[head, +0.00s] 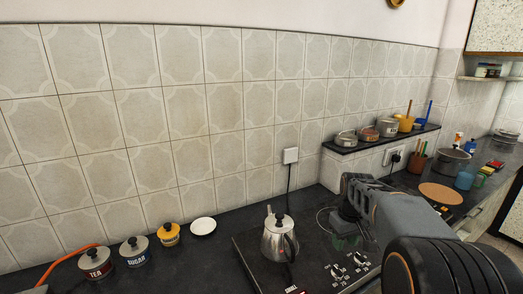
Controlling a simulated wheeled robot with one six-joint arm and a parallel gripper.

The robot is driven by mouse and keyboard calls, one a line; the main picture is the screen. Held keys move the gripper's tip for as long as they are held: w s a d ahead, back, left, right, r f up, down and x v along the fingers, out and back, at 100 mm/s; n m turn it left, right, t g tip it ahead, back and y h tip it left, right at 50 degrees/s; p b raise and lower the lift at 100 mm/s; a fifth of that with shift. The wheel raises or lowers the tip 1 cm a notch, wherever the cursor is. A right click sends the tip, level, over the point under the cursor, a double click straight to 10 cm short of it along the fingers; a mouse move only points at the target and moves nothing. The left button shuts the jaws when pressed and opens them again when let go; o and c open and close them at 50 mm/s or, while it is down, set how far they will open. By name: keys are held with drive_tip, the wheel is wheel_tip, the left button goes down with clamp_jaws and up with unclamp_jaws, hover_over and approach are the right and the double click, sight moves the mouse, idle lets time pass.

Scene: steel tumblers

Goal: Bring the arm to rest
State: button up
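My arm (400,222) reaches in from the lower right, over the dark hob and counter. Its far end is a dark part (352,190) above the right side of the hob. My gripper's fingers cannot be made out there, so I cannot tell whether they are open or shut. I see no object clearly held. A steel kettle (277,240) with a black lid knob stands on the hob, left of my arm and apart from it.
The hob (250,254) has knobs (338,271) near my arm. Labelled tins (95,263), a yellow-lidded pot (168,234) and a white saucer (203,226) stand left. A raised shelf (345,149) holds pots. A round board (440,193) and cups (464,180) lie right.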

drive_tip(key=s+a+m+t, duration=0.1)
drive_tip(key=s+a, duration=0.3)
drive_tip(key=s, duration=0.4)
drive_tip(key=s+a+m+t+p, duration=0.1)
drive_tip(key=s+a+t, duration=0.1)
drive_tip(key=s+a, duration=0.3)
drive_tip(key=shift+s+a+r+m+p, duration=0.2)
drive_tip(key=shift+s+m+p, duration=0.15)
drive_tip(key=shift+s, duration=1.4)
